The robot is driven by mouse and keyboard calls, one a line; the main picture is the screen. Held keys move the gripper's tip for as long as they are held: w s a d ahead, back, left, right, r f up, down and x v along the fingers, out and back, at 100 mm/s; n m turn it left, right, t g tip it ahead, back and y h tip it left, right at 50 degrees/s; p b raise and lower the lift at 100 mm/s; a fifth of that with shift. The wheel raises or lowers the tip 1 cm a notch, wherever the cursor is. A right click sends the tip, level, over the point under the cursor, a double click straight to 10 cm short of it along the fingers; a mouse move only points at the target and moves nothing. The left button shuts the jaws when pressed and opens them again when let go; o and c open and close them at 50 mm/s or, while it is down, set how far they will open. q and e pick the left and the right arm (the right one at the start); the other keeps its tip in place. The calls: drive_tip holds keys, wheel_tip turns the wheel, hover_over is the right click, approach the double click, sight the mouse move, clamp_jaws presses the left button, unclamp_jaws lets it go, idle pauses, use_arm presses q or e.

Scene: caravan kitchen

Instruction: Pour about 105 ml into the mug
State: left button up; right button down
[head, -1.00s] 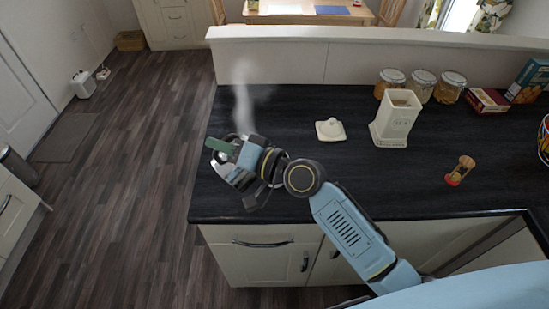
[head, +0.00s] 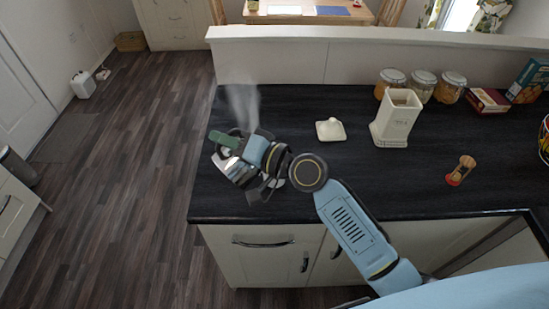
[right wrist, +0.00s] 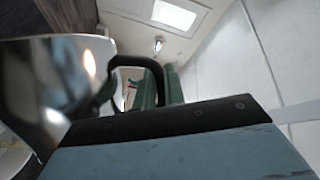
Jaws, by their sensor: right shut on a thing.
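A shiny metal kettle (head: 236,169) hangs tilted at the counter's left part in the head view. My right gripper (head: 230,142), with green fingers, is shut on its dark handle. In the right wrist view the kettle's polished body (right wrist: 40,85) fills the left side, and the black handle (right wrist: 135,62) runs to the green fingers (right wrist: 150,90). Steam (head: 243,100) rises behind the kettle. I cannot make out the mug; the kettle and my arm cover that part of the counter. No stream of water can be made out. My left gripper is out of view.
A white lid (head: 330,130) lies on the dark counter (head: 400,180), left of an open cream canister (head: 397,118). Several glass jars (head: 423,86) line the back. The counter's left edge drops to the floor.

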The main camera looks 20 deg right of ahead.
drive_tip(key=shift+w+d+r+m, duration=0.2)
drive_tip(key=shift+d+r+m, duration=0.25)
drive_tip(key=shift+r, duration=0.1)
drive_tip(key=shift+w+d+b, duration=0.15)
drive_tip(key=shift+d+b, duration=0.15)
drive_tip(key=shift+d, duration=0.05)
drive_tip(key=shift+a, duration=0.2)
drive_tip(key=s+a+f+n+g+h+p, duration=0.1)
drive_tip(key=s+a+f+n+h+p, duration=0.1)
drive_tip(key=a+f+n, duration=0.4)
drive_tip(key=shift+s+a+f+p, duration=0.5)
drive_tip(key=shift+f+p, duration=0.5)
drive_tip(key=shift+f, duration=0.2)
